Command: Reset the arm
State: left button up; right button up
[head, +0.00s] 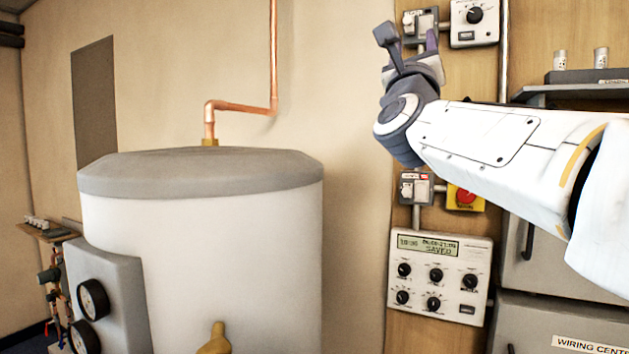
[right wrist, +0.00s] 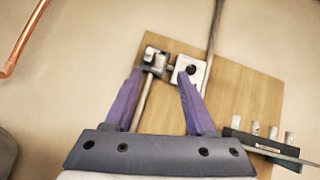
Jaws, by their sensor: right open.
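My right arm comes in from the right in the head view, raised in front of the wooden panel. My right gripper (head: 408,45) is at the top of that view with its fingers apart. In the right wrist view the gripper (right wrist: 160,100) shows two purple fingers spread, with nothing between them. Beyond the fingertips are a small switch box (right wrist: 154,61) and a white dial box (right wrist: 188,72) on the panel; the dial box (head: 474,23) also shows in the head view, right of the gripper. My left gripper is not in view.
A white tank (head: 230,260) with a grey lid and copper pipe (head: 274,60) stands left. Below my arm are a switch with a red knob on yellow (head: 465,197) and a control box (head: 440,275) with a display reading "SAVED". A shelf (head: 570,90) is at right.

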jog(key=w+a+f+n+g+y, duration=0.2)
jog(key=w+f+n+g+y, duration=0.15)
jog(key=f+n, duration=0.6)
jog(key=w+a+f+n+g+y, duration=0.2)
jog(key=w+f+n+y, duration=0.4)
jog(key=f, duration=0.7)
jog(key=s+d+f+n+g, duration=0.15)
jog(key=f+n, duration=0.25)
jog(key=f, duration=0.4)
jog(key=s+f+n+g, duration=0.3)
jog(key=f, duration=0.6)
jog(key=s+f+n+g, duration=0.2)
jog(key=f+n+g, duration=0.15)
jog(key=f, duration=0.45)
jog(key=s+d+f+n+g, duration=0.2)
jog(key=s+f+n+g, duration=0.25)
jog(key=s+f, duration=0.6)
jog(key=s+d+f+n+g, duration=0.2)
jog(key=s+f+n+g, duration=0.3)
jog(key=s+f, duration=0.55)
jog(key=s+a+r+n+g, duration=0.1)
jog(key=s+a+r+n, duration=0.2)
jog(key=s+a, duration=0.3)
jog(key=s+a+r+n, duration=0.3)
jog(key=s+a+n, duration=0.2)
jog(key=s+a, duration=0.2)
jog(key=shift+s+a+g+b, duration=0.15)
jog(key=shift+s+g+b, duration=0.2)
jog(key=shift+g, duration=0.05)
jog(key=shift+n, duration=0.25)
